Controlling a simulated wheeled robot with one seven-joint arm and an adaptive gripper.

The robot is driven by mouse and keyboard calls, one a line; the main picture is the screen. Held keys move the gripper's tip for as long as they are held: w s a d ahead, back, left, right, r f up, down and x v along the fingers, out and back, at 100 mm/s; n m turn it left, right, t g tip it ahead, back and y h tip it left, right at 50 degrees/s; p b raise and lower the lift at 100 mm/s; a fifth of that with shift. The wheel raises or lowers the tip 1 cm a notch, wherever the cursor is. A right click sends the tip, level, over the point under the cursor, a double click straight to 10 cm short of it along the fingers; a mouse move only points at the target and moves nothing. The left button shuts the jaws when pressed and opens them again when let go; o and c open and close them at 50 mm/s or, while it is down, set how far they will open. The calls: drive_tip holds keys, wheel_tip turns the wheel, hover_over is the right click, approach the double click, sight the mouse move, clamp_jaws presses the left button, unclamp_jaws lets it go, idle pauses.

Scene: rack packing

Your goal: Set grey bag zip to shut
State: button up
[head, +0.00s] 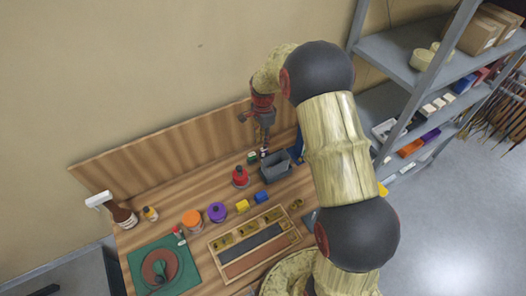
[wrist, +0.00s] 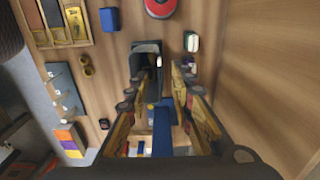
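The grey bag (head: 276,167) is a dark grey open-topped box shape on the wooden bench. In the wrist view the bag (wrist: 148,48) sits ahead of and between my fingers. A small pale tab (wrist: 141,64), perhaps the zip pull, shows near its opening; I cannot tell how far the zip is closed. My gripper (head: 264,147) hangs pointing down just left of and behind the bag in the head view. In the wrist view my gripper (wrist: 158,78) has its fingers spread apart with nothing seen held between them.
A blue upright piece (head: 298,145) stands right behind the bag. A red round item (head: 240,177), a blue block (head: 262,197) and a wooden compartment tray (head: 222,262) are nearby. A wooden back panel (head: 170,153) rises behind. A grey shelf rack (head: 392,52) stands at right.

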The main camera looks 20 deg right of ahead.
sight(263, 155)
wheel_tip(263, 155, down, 8)
drive_tip(key=shift+r+p, duration=0.25)
drive_tip(key=shift+p, duration=0.2)
clamp_jaws()
idle(0.9)
